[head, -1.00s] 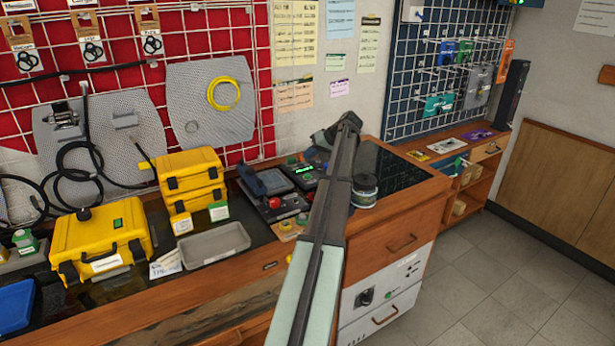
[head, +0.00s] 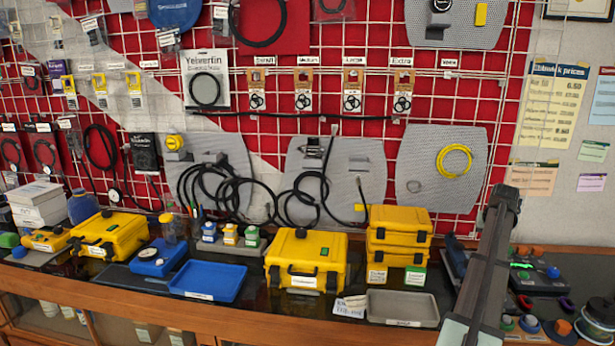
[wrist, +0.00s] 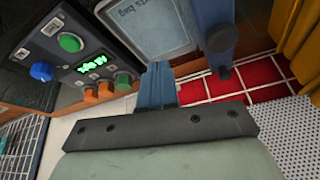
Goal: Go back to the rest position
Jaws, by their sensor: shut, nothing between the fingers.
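My gripper (wrist: 157,82) shows in the wrist view as blue fingers together beyond a dark bar, with nothing held. A dark device (wrist: 75,65) with a lit green display and blue, green and orange knobs is left of the fingers. A blue upright part (wrist: 214,25) is to their right. No contact between the fingers and these things can be made out. In the head view my arm stands up at the right, in front of the bench, and hides part of it; the fingers cannot be made out there.
The bench carries a grey tray (head: 402,307), stacked yellow cases (head: 398,228), another yellow case (head: 305,263) and a blue tray (head: 208,281). Devices with knobs (head: 535,275) stand right of my arm.

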